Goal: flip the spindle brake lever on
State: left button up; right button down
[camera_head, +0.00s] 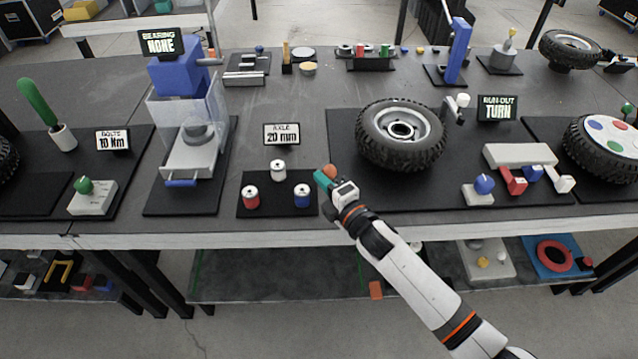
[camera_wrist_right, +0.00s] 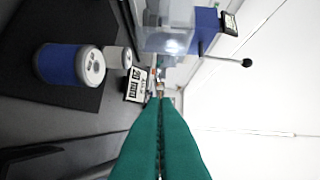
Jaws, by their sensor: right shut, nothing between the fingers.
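My right gripper (camera_head: 322,178) has teal fingers and is shut and empty, above the front of the bench beside the blue cylinder (camera_head: 302,196). Its fingers (camera_wrist_right: 161,110) also show pressed together in the right wrist view. A tire on a spindle (camera_head: 402,133) stands right of the gripper. A dark arm with a white knob (camera_head: 462,100) is beside the tire. Further right, a pale block (camera_head: 520,154) has a red lever (camera_head: 514,182), a blue lever (camera_head: 533,173) and a white lever (camera_head: 561,180) at its front. I cannot tell which is the spindle brake lever.
A blue ball on a grey block (camera_head: 483,187) stands left of the levers. A run-out sign (camera_head: 497,108) stands behind them. A second wheel (camera_head: 603,148) is at the right. A press with a blue head (camera_head: 180,78) is at the left.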

jog(key=d+r+m+t+b, duration=0.1)
jog(key=d+m+t+b, duration=0.3)
jog(key=d+m+b, duration=0.2)
jog(key=d+m, duration=0.2)
jog(key=m, duration=0.1)
jog(key=shift+r+t+b, duration=0.3)
jog(key=shift+t+b, duration=0.05)
jog(key=shift+t, duration=0.05)
jog(key=shift+r, duration=0.1)
